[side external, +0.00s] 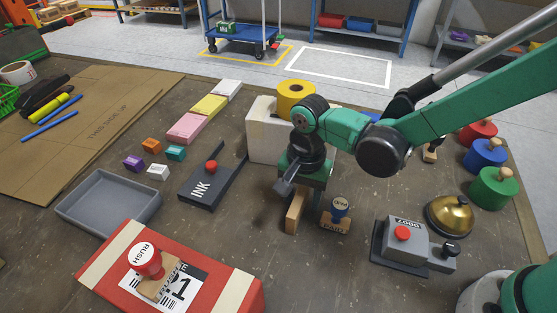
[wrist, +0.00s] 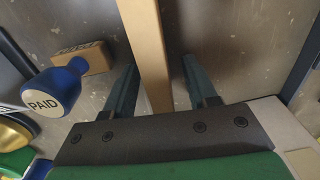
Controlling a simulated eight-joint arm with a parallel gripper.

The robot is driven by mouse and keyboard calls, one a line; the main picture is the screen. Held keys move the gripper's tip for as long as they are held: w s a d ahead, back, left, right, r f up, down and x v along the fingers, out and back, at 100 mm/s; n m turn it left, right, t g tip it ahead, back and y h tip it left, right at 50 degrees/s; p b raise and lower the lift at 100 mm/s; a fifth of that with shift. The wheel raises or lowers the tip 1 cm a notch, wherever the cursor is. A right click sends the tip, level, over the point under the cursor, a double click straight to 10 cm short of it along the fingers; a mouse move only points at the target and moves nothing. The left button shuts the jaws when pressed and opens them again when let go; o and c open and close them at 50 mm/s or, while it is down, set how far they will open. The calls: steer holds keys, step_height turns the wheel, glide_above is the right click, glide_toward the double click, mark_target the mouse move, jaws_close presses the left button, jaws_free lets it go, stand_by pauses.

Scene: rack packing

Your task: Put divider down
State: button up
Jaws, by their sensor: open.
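The divider, a tan wooden strip (side external: 295,213), stands on edge on the dark work table (side external: 225,222), right under my gripper (side external: 301,194). In the wrist view the divider (wrist: 147,45) runs between the two fingers of my gripper (wrist: 160,68). The fingers are apart, with a gap to the strip on each side, so my gripper is open around it. The upper part of the divider is hidden behind my gripper in the side view.
A blue PAID stamp (side external: 338,211) stands close to the right; it also shows in the wrist view (wrist: 55,90). A white block (side external: 262,135) is behind, the INK pad (side external: 205,188) left, a grey numbering machine (side external: 405,245) right. A red parcel (side external: 215,283) lies in front.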

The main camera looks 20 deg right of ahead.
mark_target(303, 188)
step_height(303, 188, up, 12)
steer(key=shift+f, duration=0.2)
steer(key=s+d+r+n+t, duration=0.1)
steer(key=s+d+n+t, duration=0.1)
steer(key=d, duration=0.5)
steer(key=s+d+n+t, duration=0.3)
steer(key=d+n+t, duration=0.2)
steer(key=d+n, duration=0.2)
steer(key=shift+s+d+r, duration=0.2)
steer(key=shift+d+r, duration=0.15)
steer(key=shift+d, duration=0.45)
